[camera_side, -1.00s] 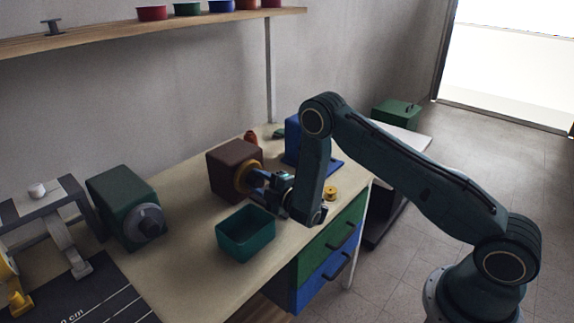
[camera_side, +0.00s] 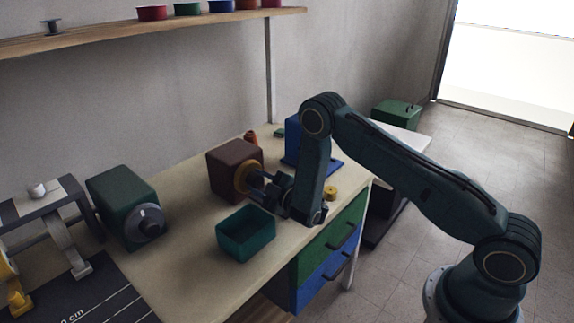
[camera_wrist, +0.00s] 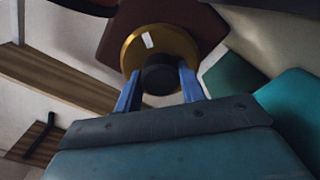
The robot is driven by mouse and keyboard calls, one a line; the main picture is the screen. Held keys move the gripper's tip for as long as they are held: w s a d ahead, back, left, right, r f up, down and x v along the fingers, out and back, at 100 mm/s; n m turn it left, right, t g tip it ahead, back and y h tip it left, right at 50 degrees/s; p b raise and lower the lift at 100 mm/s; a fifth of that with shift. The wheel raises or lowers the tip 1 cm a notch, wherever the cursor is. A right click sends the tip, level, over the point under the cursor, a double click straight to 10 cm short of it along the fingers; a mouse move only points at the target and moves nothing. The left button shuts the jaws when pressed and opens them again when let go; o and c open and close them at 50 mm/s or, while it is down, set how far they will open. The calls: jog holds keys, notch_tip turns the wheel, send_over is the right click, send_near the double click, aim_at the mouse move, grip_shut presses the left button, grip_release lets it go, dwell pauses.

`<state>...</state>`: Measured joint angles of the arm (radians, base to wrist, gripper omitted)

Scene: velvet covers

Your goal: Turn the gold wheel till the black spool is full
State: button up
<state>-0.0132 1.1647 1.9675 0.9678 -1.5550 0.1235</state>
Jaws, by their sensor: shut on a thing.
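The gold wheel (camera_side: 247,178) is on the front of a brown box (camera_side: 228,160) on the table. In the wrist view the gold wheel (camera_wrist: 190,45) has a white mark and a dark round hub (camera_wrist: 160,76). My gripper (camera_side: 268,186) is shut on the wheel's dark hub, with one blue finger on each side of it. It also shows in the wrist view (camera_wrist: 160,90). A small dark spool-shaped thing (camera_side: 52,27) stands on the shelf; I cannot tell if it is the black spool, or whether anything is wound on it.
A teal open bin (camera_side: 246,235) stands just in front of my gripper. A green box with a grey dial (camera_side: 124,205) is to the left, and a grey frame (camera_side: 50,215) beyond it. A blue block (camera_side: 293,138) and a small yellow spool (camera_side: 330,193) lie near my arm.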

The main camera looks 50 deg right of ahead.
jog(key=o, duration=1)
jog(key=shift+c, duration=0.2)
jog(key=shift+s, duration=0.25)
jog(key=shift+s, duration=6.65)
